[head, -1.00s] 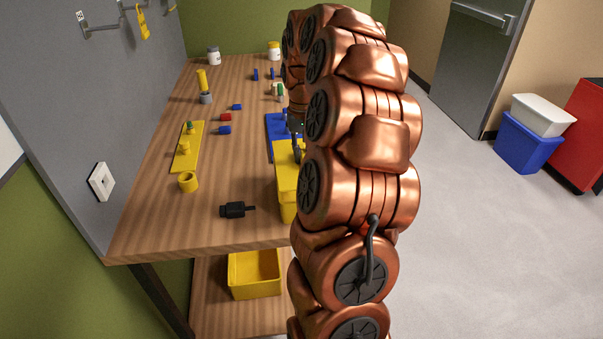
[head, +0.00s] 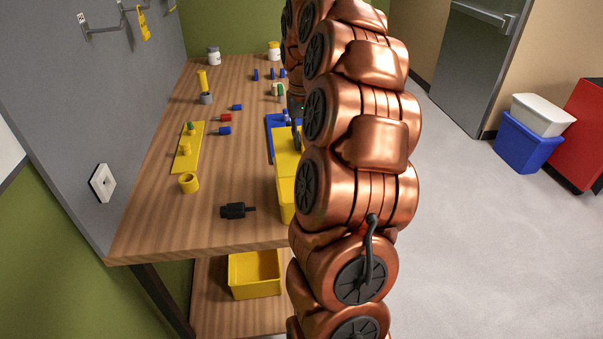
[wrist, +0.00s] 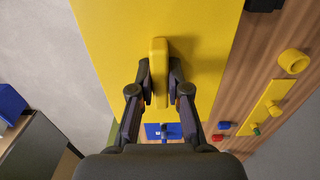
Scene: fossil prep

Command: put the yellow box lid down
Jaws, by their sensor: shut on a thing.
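The yellow box lid (wrist: 205,45) is a flat yellow panel with a raised yellow bar handle (wrist: 158,72). My gripper (wrist: 159,78) is shut on this handle, one finger on each side. In the head view the lid (head: 286,145) shows at the table's right edge, partly hidden behind my arm. A yellow box front (head: 286,196) shows just under and nearer than the lid. I cannot tell whether the lid touches the box or is held slightly above it.
A blue mat (head: 270,140) lies beyond the lid. A black tool (head: 234,210), a yellow ring (head: 188,183) and a yellow strip (head: 184,158) with pegs lie to the left. A yellow bin (head: 254,275) sits on the lower shelf. Bare wood (head: 190,225) is free at the front left.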

